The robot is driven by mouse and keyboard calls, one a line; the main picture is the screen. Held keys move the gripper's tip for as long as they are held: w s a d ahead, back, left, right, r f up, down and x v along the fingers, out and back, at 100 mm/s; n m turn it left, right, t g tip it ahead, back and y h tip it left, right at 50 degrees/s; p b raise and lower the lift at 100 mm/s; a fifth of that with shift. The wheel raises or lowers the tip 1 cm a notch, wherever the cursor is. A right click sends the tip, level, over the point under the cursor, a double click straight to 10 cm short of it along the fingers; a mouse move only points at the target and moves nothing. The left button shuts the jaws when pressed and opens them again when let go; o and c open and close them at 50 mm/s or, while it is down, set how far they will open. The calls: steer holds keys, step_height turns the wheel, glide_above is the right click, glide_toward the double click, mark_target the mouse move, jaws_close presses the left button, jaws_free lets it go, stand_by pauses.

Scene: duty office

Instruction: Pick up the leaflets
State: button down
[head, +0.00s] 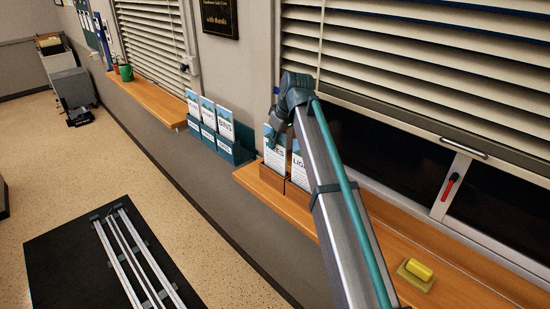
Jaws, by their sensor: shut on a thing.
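Two stacks of white leaflets stand upright in a wooden holder on the right-hand sill: the left leaflets (274,158) and the right leaflets (299,169). The wooden holder (272,183) has a low front. My gripper (271,136) points down from the end of my arm at the top of the left leaflets, and is shut on them. Its fingertips are small and partly hidden here. The left leaflets still appear to be within the holder. My arm covers part of the right leaflets and the holder's right side.
A teal rack (228,148) with several leaflet stacks is to the left, between the sills. A yellow-topped block (418,271) lies on the right-hand wooden sill (380,243). Window blinds (430,70) hang close behind my arm. A green mug (126,73) stands on the far sill.

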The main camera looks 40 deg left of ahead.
steer(key=shift+r, duration=0.1)
step_height(320, 180, up, 9)
steer(key=b, duration=0.3)
steer(key=shift+w+a+f, duration=0.1)
steer(key=shift+f, duration=0.1)
steer(key=shift+r, duration=0.6)
stand_by(1.3)
